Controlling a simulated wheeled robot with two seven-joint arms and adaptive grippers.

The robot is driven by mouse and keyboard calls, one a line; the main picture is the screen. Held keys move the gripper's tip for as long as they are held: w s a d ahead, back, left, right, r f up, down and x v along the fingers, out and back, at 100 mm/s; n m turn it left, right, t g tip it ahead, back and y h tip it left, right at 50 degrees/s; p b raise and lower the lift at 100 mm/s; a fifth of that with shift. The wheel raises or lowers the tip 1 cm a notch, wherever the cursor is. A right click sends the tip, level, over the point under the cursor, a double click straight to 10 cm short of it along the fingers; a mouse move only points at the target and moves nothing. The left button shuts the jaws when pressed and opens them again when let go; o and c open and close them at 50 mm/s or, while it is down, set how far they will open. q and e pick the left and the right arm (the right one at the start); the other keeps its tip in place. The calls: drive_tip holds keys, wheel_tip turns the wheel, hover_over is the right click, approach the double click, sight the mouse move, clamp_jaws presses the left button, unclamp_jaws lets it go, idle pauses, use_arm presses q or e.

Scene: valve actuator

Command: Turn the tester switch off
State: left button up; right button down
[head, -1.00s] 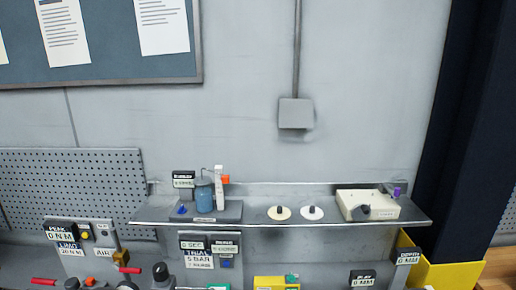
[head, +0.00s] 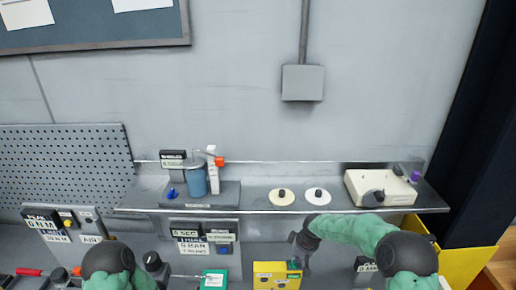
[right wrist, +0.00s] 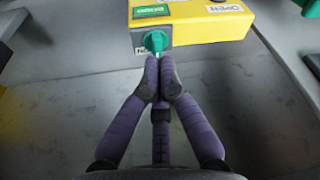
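A yellow box (head: 264,270) with a green turn switch (head: 293,264) is at the bottom centre of the head view. In the right wrist view the yellow box (right wrist: 200,32) is at the top, and the green switch (right wrist: 156,40) is on its near face. My right gripper (right wrist: 160,66) has its two purple fingers drawn together. Their tips are right at the lower end of the switch, and I cannot tell whether they touch it. The right gripper also shows dark in the head view (head: 304,262). My left arm shows at the bottom left, but its gripper is out of view.
A grey shelf (head: 240,207) runs above the yellow box, holding a blue jar (head: 195,181), two round discs and a cream box (head: 378,187). A green box (head: 214,279) stands left of the yellow box. A yellow bin (head: 468,262) is at the far right.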

sight(297, 267)
use_arm(q)
drive_tip(key=f+b, duration=0.3)
drive_tip(key=shift+s+f+b, duration=0.15)
drive_tip(key=shift+s+b, duration=0.1)
drive_tip(key=shift+b, duration=0.1)
use_arm(e)
drive_tip(key=f, duration=0.5)
drive_tip(key=shift+s+f, duration=0.15)
drive_tip(key=shift+s, duration=0.1)
use_arm(q)
drive_tip(key=shift+f+b, duration=0.35)
use_arm(e)
drive_tip(key=shift+f, duration=0.4)
drive_tip(key=shift+w+f, duration=0.1)
use_arm(q)
drive_tip(key=shift+f, duration=0.1)
use_arm(e)
drive_tip(key=shift+w+r, duration=0.15)
drive_tip(key=shift+r, duration=0.05)
